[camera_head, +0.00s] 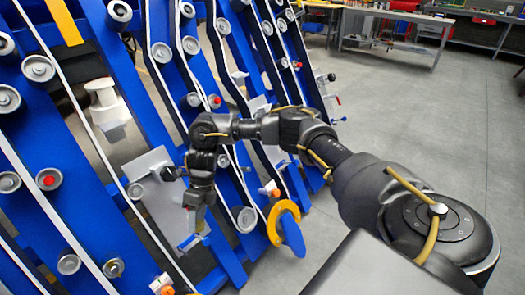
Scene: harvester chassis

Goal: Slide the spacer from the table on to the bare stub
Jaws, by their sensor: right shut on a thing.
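My right gripper (196,222) hangs fingers down among the blue rails, in front of a pale grey plate (158,195). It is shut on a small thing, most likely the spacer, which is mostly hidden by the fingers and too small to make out. A light blue and white piece (190,242) shows just below the fingertips; I cannot tell whether it touches them. Many grey rollers sit on the blue chassis (105,225), and I cannot tell which stub is the bare one. My left gripper is not in view.
A yellow ring (272,226) on a blue arm stands right of the gripper. White belts run between the rollers, and a white spool-like part (103,98) is at the upper left. A workbench (398,18) stands at the back. The grey floor (440,125) on the right is clear.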

